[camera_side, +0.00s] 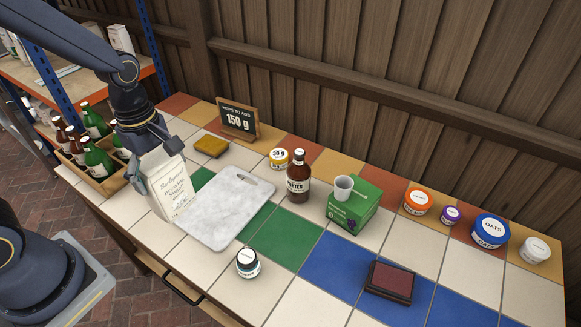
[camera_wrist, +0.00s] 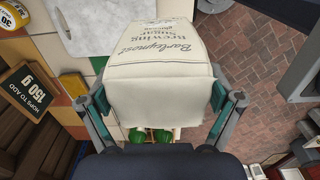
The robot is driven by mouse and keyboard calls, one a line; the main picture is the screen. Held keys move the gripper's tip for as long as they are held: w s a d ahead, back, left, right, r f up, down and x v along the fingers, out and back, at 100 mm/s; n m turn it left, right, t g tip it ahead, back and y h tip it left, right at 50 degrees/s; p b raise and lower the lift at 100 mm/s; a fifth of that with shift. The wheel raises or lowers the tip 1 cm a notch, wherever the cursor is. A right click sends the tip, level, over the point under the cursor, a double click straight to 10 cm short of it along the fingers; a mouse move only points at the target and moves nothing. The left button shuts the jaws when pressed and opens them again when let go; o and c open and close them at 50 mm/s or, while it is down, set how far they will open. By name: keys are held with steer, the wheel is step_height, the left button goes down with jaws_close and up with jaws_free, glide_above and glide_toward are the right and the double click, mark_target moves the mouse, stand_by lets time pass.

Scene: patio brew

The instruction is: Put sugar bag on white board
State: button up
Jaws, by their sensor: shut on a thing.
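The sugar bag (camera_side: 172,187), cream with printed lettering, stands upright at the left of the white board in the side view. It also fills the middle of the wrist view (camera_wrist: 155,85). My gripper (camera_side: 147,152) is above the bag with its fingers down its two sides, shut on it near the top. In the wrist view the teal pads of my gripper (camera_wrist: 160,104) press on both sides of the bag. The white marble board (camera_side: 226,206) lies flat and empty on the tiles. I cannot tell whether the bag's bottom touches the tiles or the board's edge.
A brown porter bottle (camera_side: 298,180) and a green box (camera_side: 354,207) with a white cup (camera_side: 344,187) stand right of the board. A small jar (camera_side: 247,263) is in front. A bottle crate (camera_side: 98,182) is at the left, a sponge (camera_side: 211,146) and sign (camera_side: 238,121) behind.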

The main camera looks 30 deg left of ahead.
steer(key=w+f, duration=1.2)
steer(key=w, duration=0.2)
steer(key=shift+a+f, duration=0.25)
steer(key=shift+f, duration=0.15)
steer(key=shift+f, duration=0.1)
steer(key=o, duration=1.5)
steer(key=shift+f, duration=0.1)
